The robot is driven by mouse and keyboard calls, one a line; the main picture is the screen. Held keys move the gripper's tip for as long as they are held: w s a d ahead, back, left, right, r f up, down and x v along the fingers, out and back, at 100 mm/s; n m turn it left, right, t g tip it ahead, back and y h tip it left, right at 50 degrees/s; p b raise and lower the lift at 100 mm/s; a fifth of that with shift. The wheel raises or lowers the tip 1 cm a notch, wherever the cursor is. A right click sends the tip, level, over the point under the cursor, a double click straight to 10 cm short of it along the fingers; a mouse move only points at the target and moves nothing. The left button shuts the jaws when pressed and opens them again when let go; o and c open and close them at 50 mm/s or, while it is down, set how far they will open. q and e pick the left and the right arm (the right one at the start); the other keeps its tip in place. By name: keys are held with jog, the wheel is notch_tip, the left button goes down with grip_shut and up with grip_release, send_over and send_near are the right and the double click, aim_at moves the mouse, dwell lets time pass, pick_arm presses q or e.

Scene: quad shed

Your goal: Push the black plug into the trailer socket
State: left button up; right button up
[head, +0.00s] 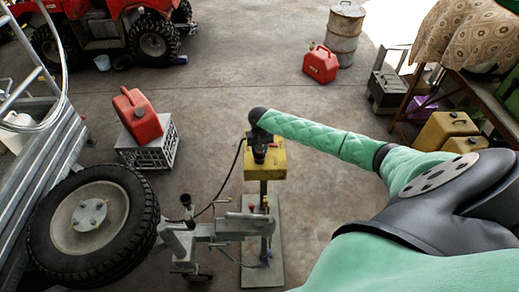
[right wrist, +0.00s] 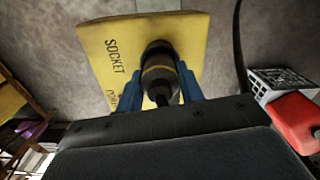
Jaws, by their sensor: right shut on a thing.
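The black plug (right wrist: 158,58), a dark cylinder with a brass-coloured band, sits between the two blue fingers of my right gripper (right wrist: 157,88) in the right wrist view. The gripper is shut on it. Behind it is a yellow board (right wrist: 108,60) lettered "SOCKET". In the head view, my right gripper (head: 260,146) is over the yellow board (head: 277,167) on its post. The socket's opening is hidden behind the plug, and I cannot tell whether the plug touches it or is inside. My left gripper is not in view.
A black cable (head: 233,178) loops left of the post toward the trailer coupling (head: 240,226). A spare wheel (head: 90,216), a grey crate (head: 150,152) with a red fuel can (head: 137,115), and a workbench at right stand around.

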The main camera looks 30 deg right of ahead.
jog(key=shift+f, duration=0.35)
jog(key=o, duration=1.6)
jog(key=shift+c, duration=0.2)
jog(key=shift+r+p, duration=4.3)
jog(key=shift+r, duration=0.2)
jog(key=shift+f, duration=0.1)
